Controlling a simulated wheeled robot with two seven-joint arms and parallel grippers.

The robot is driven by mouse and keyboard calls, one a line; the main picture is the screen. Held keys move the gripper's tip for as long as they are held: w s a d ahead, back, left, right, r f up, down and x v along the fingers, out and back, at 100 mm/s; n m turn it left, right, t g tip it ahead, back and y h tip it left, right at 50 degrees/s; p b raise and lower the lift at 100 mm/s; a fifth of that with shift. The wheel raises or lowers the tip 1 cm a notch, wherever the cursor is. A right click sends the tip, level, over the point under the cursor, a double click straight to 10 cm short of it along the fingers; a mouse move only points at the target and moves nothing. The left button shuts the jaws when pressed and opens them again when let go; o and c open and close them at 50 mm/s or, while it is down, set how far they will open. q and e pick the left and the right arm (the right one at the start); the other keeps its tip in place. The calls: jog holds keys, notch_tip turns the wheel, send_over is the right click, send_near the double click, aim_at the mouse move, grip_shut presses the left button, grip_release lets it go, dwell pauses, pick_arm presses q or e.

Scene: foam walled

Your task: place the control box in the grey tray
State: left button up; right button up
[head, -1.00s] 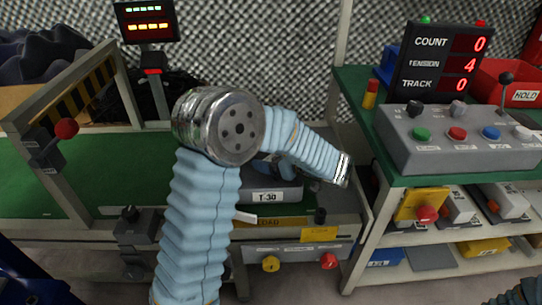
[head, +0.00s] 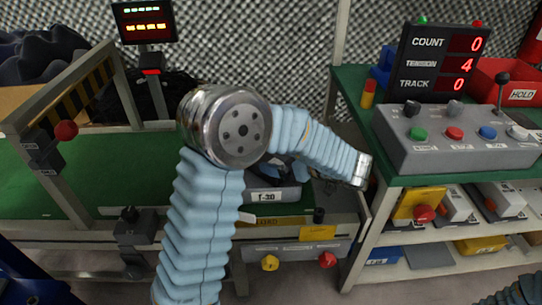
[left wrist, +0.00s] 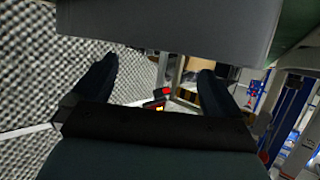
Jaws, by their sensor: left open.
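My left gripper (head: 290,170) is mostly hidden behind the forearm, low over the tray. In the left wrist view its two dark fingers (left wrist: 153,82) are apart, with nothing between them. A large grey surface (left wrist: 170,30) is close by the fingertips there; I cannot tell whether it is tray or box. A yellow-topped box with a red button (head: 420,205) lies on the right shelf; I cannot tell whether it is the control box. My right gripper is out of view.
A grey button console (head: 455,155) and a display (head: 437,62) stand on the right green table. A metal frame (head: 75,180) with a red knob stands left. Foam lines the back wall (head: 270,50). The left conveyor bed (head: 30,195) is clear.

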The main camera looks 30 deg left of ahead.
pick_arm(q)
jog(key=v, duration=0.7)
jog(key=shift+p, duration=0.4)
dwell(1.6)
